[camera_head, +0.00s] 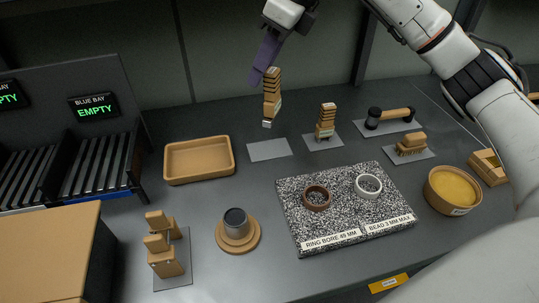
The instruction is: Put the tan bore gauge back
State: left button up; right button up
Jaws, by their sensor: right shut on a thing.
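My right gripper (263,68), with purple fingers, is shut on the tan bore gauge (271,97). The gauge is a tan stepped stack with a pale lower end. It hangs nearly upright in the air, slightly above and behind an empty grey mat (269,150) as seen from the head. Its exact height above the table cannot be told. A similar tan stepped tool (326,120) stands on another grey mat just right of it. My left gripper is not in view.
A tan tray (198,140) lies left of the empty mat. A speckled slab (345,218) with a brown ring (317,198) and a white ring (368,186) is in front. A hammer (389,117) and a brush (411,144) lie right. A grey cup (236,217) stands front left.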

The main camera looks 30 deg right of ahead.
jog(key=w+d+r+m+h+b, duration=0.3)
jog(key=w+r+m+h, duration=0.15)
jog(key=m, duration=0.65)
notch_tip(320, 180, down, 17)
jog(key=shift+s+t+b, duration=0.3)
jog(key=shift+t, duration=0.1)
jog(key=shift+f, duration=0.15)
jog(key=o, duration=0.7)
jog(key=shift+d+f, duration=0.1)
jog(key=shift+f, duration=0.05)
jog(key=o, duration=0.4)
jog(key=shift+o, duration=0.2)
jog(key=shift+r, duration=0.2)
